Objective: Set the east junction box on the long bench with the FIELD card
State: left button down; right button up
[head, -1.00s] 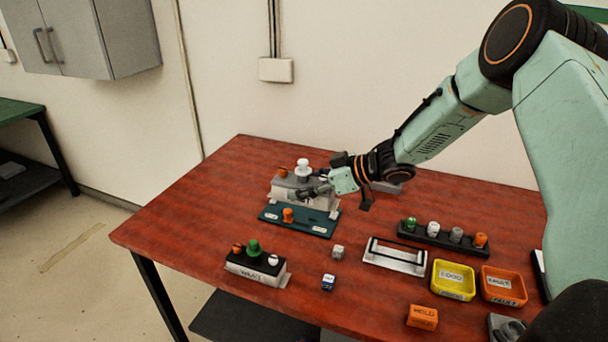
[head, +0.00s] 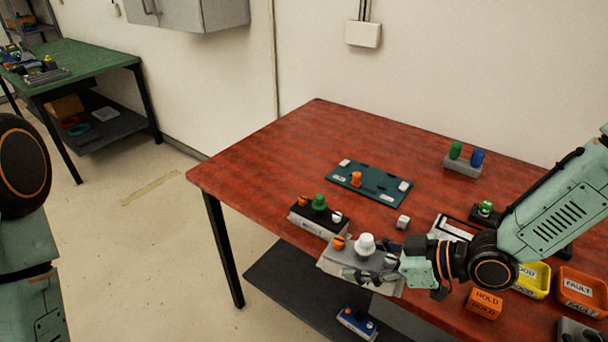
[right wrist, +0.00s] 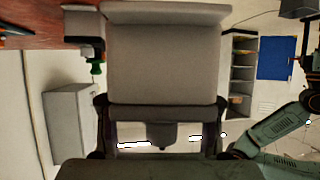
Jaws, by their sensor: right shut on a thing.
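A grey junction box (head: 348,266) with an orange knob, a white knob and a grey part on top is held in my right gripper (head: 388,258) over the front edge of the red table. The right gripper is shut on it. The box is slightly tilted in the head view. In the right wrist view the box (right wrist: 164,62) fills the middle between the two fingers. Its label is not readable. No FIELD card can be read. A green-topped bench (head: 85,62) stands at the far left with small items on it. My left gripper is out of view; only part of my left arm shows.
On the red table (head: 262,150) lie a teal plate (head: 378,190) with an orange knob, a black box (head: 313,222), a small white cube (head: 403,222), an orange HOLD block (head: 484,303), and yellow (head: 536,281) and orange (head: 582,288) trays. Open floor lies between table and bench.

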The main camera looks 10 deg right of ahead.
aim_at(360, 284)
jog(key=f+b, duration=0.1)
jog(key=s+a+f+b, duration=0.1)
jog(key=s+f+b, duration=0.1)
jog(key=f, duration=0.1)
jog(key=shift+a+b, duration=0.35)
jog(key=shift+a, duration=0.05)
notch_tip(360, 284, down, 7)
jog(key=b, duration=0.6)
jog(key=shift+s+a+b, duration=0.3)
jog(key=shift+s+b, duration=0.05)
